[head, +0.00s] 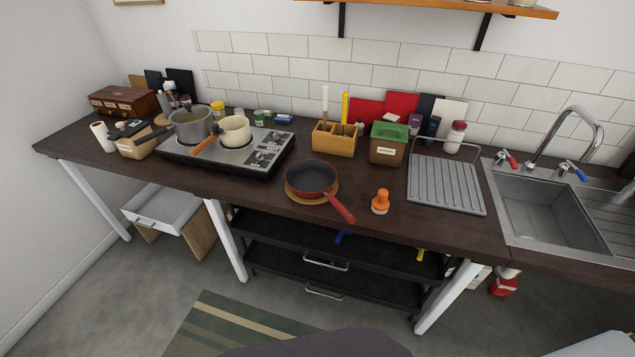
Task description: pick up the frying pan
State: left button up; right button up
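A red frying pan (311,179) with a dark inside sits on a round wooden trivet (296,200) near the middle of the dark countertop. The pan looks empty. Neither of my grippers shows in the head view.
A stove (232,158) with a grey pot (190,126) and a cream pan (235,130) stands left of the frying pan. An orange-topped brush (381,201) is to its right. Behind are a wooden utensil box (335,139) and a green-lidded box (387,143). A drying rack (446,185) and sink (545,212) lie right.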

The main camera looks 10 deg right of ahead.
aim_at(308, 179)
jog(key=i+j+z, duration=0.4)
jog(key=i+j, duration=0.4)
jog(key=i, duration=0.1)
